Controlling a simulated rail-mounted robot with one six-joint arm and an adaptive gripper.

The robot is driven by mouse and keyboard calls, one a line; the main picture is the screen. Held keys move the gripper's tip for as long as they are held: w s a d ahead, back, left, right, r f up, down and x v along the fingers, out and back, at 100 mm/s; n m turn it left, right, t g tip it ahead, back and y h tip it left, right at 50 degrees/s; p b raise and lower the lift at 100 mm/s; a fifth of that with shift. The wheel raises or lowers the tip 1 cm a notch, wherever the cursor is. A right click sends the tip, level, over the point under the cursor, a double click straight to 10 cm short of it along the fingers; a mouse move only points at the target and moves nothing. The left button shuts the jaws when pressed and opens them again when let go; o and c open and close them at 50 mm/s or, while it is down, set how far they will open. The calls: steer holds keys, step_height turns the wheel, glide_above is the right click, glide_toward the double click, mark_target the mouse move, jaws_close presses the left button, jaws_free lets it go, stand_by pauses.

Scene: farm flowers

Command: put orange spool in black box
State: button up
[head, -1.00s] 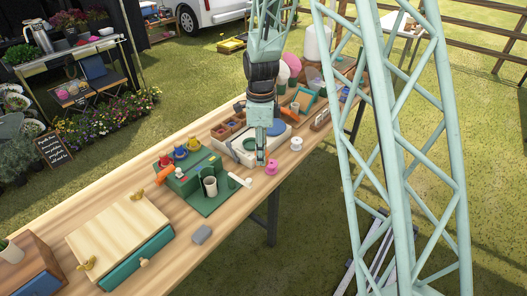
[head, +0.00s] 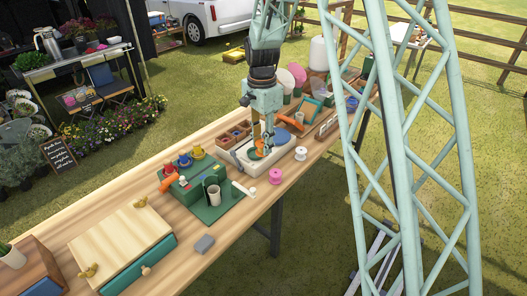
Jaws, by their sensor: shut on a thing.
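My gripper (head: 262,151) points down over the grey-white tray in the middle of the long wooden table. It is shut on a small orange thing (head: 259,153), which looks like the orange spool; its outline is partly hidden by the fingers. A pink spool (head: 276,176) and a white spool (head: 301,153) stand on the table in front of the tray. I cannot make out a black box for certain in the head view.
Behind the tray are small wooden compartments (head: 231,137). To the left are a green stand (head: 193,186) with colored items and a pale cup (head: 214,195). An orange-handled tool (head: 290,123) lies to the right. A wooden cabinet (head: 122,238) fills the near left.

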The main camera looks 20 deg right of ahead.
steer(key=w+r+n, duration=0.5)
steer(key=r+n, duration=0.2)
steer(key=n, duration=0.3)
steer(key=shift+r, duration=0.3)
steer(key=shift+d, duration=0.15)
stand_by(0.3)
